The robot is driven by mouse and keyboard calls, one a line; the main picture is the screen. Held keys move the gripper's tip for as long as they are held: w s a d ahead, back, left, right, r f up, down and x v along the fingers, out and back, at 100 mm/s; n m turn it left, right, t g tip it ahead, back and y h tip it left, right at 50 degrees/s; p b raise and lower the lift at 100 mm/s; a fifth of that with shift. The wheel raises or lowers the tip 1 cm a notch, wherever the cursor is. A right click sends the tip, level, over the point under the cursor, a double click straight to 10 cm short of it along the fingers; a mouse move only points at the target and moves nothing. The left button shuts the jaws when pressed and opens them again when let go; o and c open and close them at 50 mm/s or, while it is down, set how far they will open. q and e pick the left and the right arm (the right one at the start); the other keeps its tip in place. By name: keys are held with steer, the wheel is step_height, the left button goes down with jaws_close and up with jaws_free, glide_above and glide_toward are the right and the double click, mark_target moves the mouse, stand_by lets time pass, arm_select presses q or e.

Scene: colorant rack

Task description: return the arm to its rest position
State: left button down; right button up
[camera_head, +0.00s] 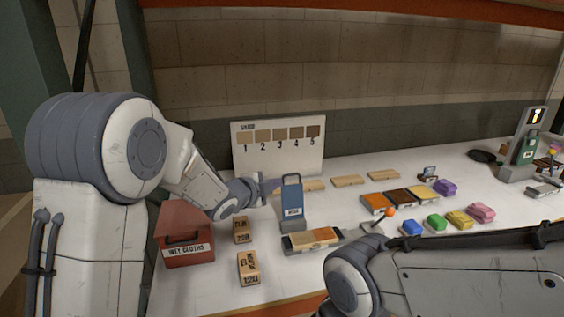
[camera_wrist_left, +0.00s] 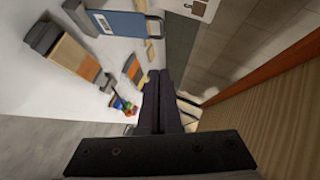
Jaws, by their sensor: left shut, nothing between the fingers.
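My left arm comes in from the left in the head view. Its gripper (camera_head: 268,190) is shut and empty, above the table at the back, just left of the blue upright block (camera_head: 291,197). In the left wrist view the dark shut fingers (camera_wrist_left: 160,100) point past the blue block (camera_wrist_left: 128,24), with no contact visible. My right arm crosses the lower right of the head view; its gripper is outside the picture.
A red box labelled wet cloths (camera_head: 186,238) stands below my left arm. A numbered colour chart (camera_head: 278,148) stands behind.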

arm_select(q)
steer(key=s+f+n+g+y, duration=0.2)
steer(key=s+n+g, duration=0.4)
steer(key=s, duration=1.5)
steer(key=s+f+n+g+y, duration=0.3)
steer(key=s+n+g, duration=0.3)
steer(key=s, duration=1.5)
steer(key=shift+d+f+y, duration=0.25)
steer(key=shift+f+y, duration=0.05)
steer(key=shift+f, duration=0.35)
steer(key=shift+s, duration=0.1)
